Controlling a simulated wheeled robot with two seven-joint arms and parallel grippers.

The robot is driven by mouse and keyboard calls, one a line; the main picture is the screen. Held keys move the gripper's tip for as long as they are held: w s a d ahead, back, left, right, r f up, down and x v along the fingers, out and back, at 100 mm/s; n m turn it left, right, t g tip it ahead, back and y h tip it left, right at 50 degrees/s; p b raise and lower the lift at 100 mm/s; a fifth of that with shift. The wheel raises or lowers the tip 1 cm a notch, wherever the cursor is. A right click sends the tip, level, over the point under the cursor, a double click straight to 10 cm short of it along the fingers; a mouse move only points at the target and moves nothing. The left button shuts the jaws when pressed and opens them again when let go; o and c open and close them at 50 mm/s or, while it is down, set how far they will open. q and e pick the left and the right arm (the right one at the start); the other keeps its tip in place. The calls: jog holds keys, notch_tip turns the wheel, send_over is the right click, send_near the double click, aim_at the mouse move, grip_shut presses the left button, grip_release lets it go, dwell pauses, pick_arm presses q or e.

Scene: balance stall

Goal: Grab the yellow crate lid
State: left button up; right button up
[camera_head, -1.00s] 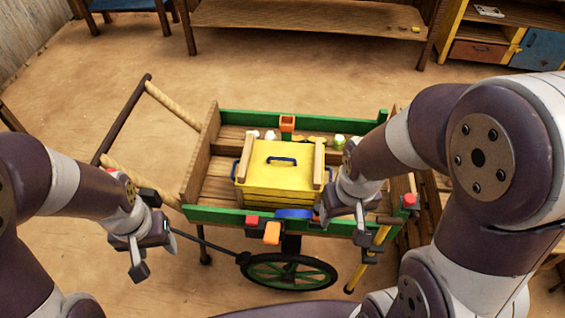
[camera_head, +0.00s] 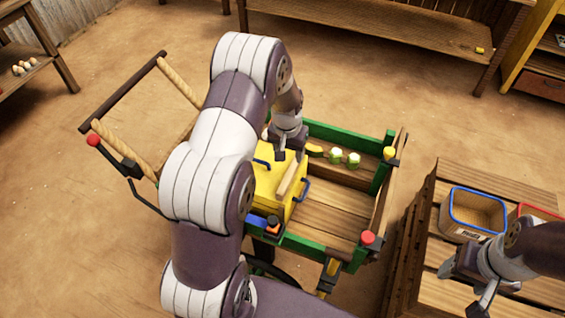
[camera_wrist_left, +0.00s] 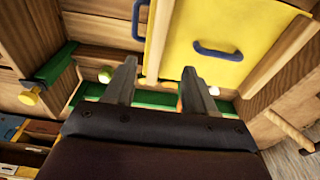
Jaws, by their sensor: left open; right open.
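The yellow crate lid (camera_head: 268,184) lies on the crate in the green-railed cart. It has a blue handle and a wooden batten (camera_head: 287,178). My left arm crosses in front and hides much of the lid and crate. My left gripper (camera_head: 288,150) is open and empty, over the lid's far edge. In the left wrist view, the open fingers (camera_wrist_left: 160,75) are on either side of one batten's end, and the lid (camera_wrist_left: 195,70) shows its blue handle (camera_wrist_left: 218,50). I cannot tell whether they touch it. My right gripper (camera_head: 470,283) is open, away from the cart at the right.
The cart's wooden bed (camera_head: 330,208) is clear right of the crate. Green-and-white vegetables (camera_head: 345,157) lie along its back. A wooden table (camera_head: 430,290) at the right holds a blue-rimmed bin (camera_head: 472,212) and a red-rimmed bin (camera_head: 532,211). Posts with coloured caps stand on the cart's rails.

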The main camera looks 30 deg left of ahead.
aim_at(291, 169)
pick_arm(q)
jog(key=f, duration=0.3)
jog(key=w+f, duration=0.1)
jog(key=f, duration=0.7)
jog(key=shift+w+p, duration=0.4)
jog(key=shift+r, duration=0.15)
grip_shut()
